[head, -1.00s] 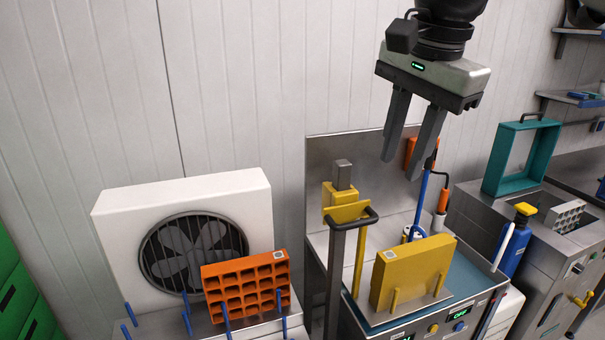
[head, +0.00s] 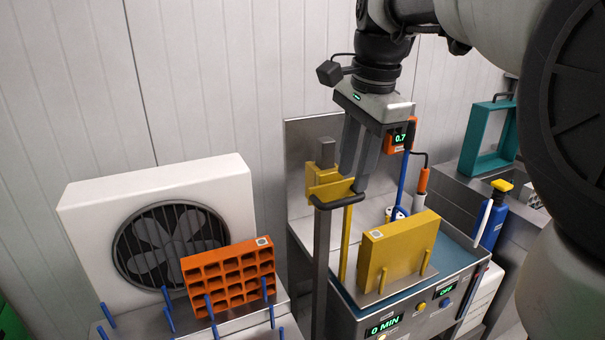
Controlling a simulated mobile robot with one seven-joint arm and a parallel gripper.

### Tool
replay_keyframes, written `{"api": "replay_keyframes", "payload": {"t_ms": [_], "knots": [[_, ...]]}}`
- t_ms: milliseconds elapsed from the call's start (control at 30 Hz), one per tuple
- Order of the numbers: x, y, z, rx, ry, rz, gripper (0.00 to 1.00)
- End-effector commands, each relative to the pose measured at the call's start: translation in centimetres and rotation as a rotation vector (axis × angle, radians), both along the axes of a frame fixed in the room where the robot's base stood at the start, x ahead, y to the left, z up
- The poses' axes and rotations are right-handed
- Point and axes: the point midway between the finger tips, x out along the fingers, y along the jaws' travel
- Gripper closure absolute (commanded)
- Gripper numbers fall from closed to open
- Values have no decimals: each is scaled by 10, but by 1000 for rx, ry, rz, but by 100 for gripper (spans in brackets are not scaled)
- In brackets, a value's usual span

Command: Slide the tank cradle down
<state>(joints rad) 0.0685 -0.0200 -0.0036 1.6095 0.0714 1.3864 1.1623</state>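The tank cradle is a yellow bracket (head: 326,183) on a grey upright post, with yellow rods running down from it toward a plate at the tank. A dark grey handle bar (head: 338,199) sits at the front of the bracket. A yellow tray block (head: 398,252) stands on the plate between yellow pegs, above the teal-topped tank unit (head: 450,262). My gripper (head: 352,182) points down with its fingers apart, its tips right at the bracket and handle. Nothing shows between the fingers. Whether they touch the handle I cannot tell.
An orange tray (head: 228,278) stands between blue pegs in front of a white fan unit (head: 155,175) at left. An orange meter reading 0.7 (head: 399,137) hangs behind my gripper. A blue bottle (head: 492,222) and teal frame (head: 488,135) are at right. Displays read 0 MIN and OFF.

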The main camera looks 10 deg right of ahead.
Motion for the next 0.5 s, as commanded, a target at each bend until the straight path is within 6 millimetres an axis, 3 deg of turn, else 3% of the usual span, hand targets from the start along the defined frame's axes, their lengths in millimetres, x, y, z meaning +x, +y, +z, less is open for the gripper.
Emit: {"api": "replay_keyframes", "payload": {"t_ms": [33, 200, 500], "knots": [[1, 1, -12, 0, 3, 0, 70], [6, 2, -36, 1, 1, 0, 70], [9, 3, -49, 0, 0, 0, 70]]}}
